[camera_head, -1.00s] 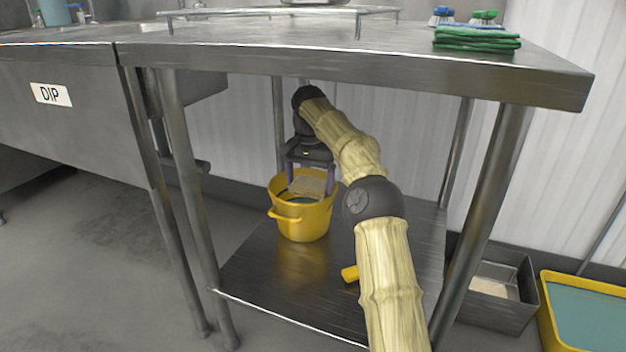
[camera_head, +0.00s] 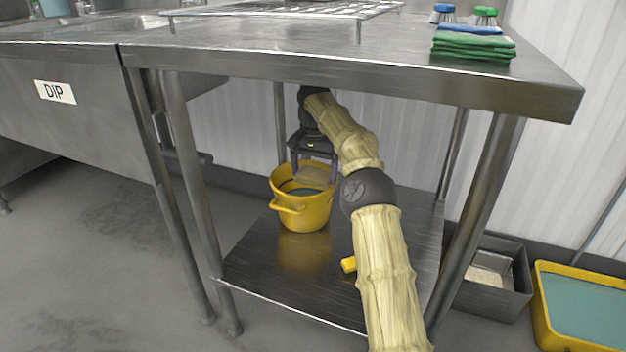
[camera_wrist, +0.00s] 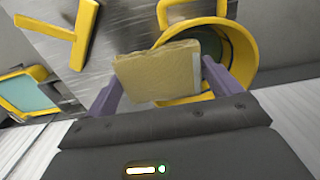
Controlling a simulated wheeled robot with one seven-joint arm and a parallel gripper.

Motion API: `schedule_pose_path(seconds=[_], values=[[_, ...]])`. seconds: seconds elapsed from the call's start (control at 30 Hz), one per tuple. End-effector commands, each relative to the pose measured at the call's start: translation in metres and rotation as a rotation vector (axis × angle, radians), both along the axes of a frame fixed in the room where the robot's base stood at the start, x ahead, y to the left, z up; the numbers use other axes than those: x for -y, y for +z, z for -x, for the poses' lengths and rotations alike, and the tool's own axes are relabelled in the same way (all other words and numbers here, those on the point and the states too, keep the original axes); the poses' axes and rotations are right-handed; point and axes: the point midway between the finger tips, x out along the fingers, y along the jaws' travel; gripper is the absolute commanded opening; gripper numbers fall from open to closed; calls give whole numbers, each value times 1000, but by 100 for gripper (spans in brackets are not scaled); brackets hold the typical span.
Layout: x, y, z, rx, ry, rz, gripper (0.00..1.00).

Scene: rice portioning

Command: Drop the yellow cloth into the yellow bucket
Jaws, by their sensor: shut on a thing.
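The yellow cloth (camera_wrist: 157,72), a folded tan-yellow pad, is held between the two purple fingers of my gripper (camera_wrist: 160,88). In the head view the cloth (camera_head: 314,176) shows at the right part of the bucket's opening, near rim height. The yellow bucket (camera_head: 304,212) stands upright on the lower shelf with teal liquid inside. It also shows in the wrist view (camera_wrist: 249,48), behind and to the right of the cloth. My gripper (camera_head: 313,167) points down over the bucket. I cannot tell whether the cloth touches the rim.
A steel lower shelf (camera_head: 285,270) carries the bucket and a yellow-handled tool (camera_wrist: 72,38). Table legs (camera_head: 195,190) and the tabletop (camera_head: 350,75) enclose my arm. Folded green cloths (camera_head: 472,47) lie on top. A grey bin (camera_head: 500,298) and yellow tub (camera_head: 545,320) stand at right.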

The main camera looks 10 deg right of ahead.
Motion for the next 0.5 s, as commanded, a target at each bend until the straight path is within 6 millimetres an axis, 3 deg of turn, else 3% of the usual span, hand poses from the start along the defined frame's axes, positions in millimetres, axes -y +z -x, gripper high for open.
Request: schedule_pose_path(seconds=[0.3, 0.5], values=[[-1, -27, 0, 1, 2, -2, 64], [-1, -32, 0, 0, 2, 0, 64]])
